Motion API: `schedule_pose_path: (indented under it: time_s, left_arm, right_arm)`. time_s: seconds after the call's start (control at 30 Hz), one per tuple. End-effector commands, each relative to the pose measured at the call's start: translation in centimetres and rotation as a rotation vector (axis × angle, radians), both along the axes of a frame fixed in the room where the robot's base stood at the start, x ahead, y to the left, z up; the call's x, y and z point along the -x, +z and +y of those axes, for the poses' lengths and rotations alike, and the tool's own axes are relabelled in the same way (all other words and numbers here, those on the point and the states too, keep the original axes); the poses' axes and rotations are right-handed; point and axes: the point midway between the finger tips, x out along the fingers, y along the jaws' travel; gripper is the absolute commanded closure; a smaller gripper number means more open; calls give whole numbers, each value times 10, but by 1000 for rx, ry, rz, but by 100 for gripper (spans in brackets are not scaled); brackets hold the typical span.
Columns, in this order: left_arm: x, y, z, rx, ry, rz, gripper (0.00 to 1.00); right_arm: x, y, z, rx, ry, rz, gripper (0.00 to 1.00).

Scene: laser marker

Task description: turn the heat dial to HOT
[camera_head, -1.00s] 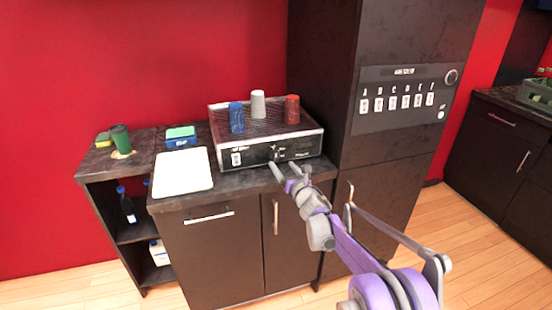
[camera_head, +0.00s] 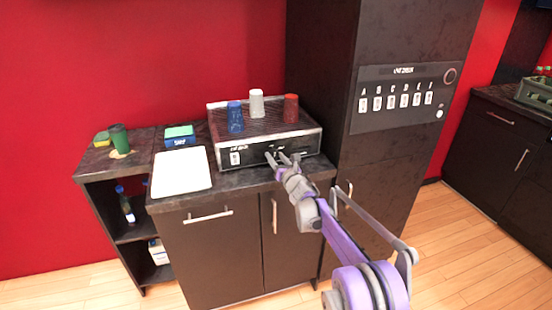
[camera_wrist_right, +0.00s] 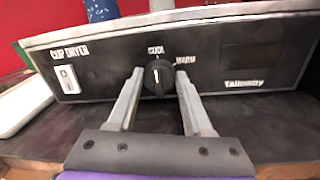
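The heat dial (camera_wrist_right: 158,78) is a round black knob with a pale pointer line on the front of the cup dryer (camera_head: 240,157). In the right wrist view, COOL is printed above it and WARM at its upper right; I cannot see a HOT label. My right gripper (camera_head: 283,156) is at the panel with its fingers apart, one on each side of the dial. In the wrist view, the gripper (camera_wrist_right: 160,72) has the dial between its fingertips, without a clear grip on it. My left gripper is not in view.
Blue (camera_head: 236,118), white (camera_head: 257,103) and red (camera_head: 291,108) cups stand on the dryer's top. A white tray (camera_head: 182,171) lies to its left on the counter. A tall dark cabinet with a lettered panel (camera_head: 404,98) stands to the right.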

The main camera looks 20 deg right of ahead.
Motion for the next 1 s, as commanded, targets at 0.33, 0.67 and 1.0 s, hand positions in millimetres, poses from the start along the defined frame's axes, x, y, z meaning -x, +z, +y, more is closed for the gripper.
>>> schedule_pose_path:
  time_s: [0.33,0.67,1.0]
  left_arm:
    - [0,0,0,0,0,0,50]
    - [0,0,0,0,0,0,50]
    - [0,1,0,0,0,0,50]
  right_arm:
    - [0,0,0,-3,0,0,100]
    - [0,0,0,-113,1,3,100]
    - [0,-1,-1,-404,1,14,100]
